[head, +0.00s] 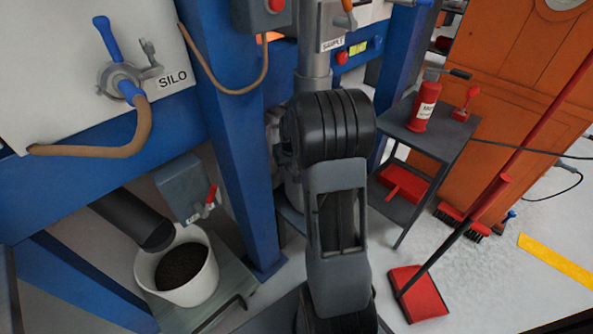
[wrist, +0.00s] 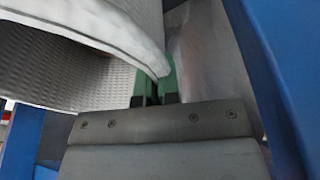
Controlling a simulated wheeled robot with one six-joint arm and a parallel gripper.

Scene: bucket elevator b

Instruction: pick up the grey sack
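The grey sack (wrist: 60,70) fills the upper left of the wrist view. It has a pale woven weave and a thick whitish edge that curves down to my fingertips. My gripper (wrist: 156,88) has green fingertips close together, with only a narrow dark gap between them. They appear shut on the sack's edge, which overlaps the fingertips and hides the exact contact. Neither the sack nor my gripper can be made out in the head view, where my own arm stands in the middle.
A blue post (wrist: 272,80) stands close on the right in the wrist view. In the head view, a white bucket (head: 190,283) of dark grain stands under a spout (head: 130,217) at lower left. A grey side table (head: 430,140) and a red dustpan (head: 418,294) are on the right.

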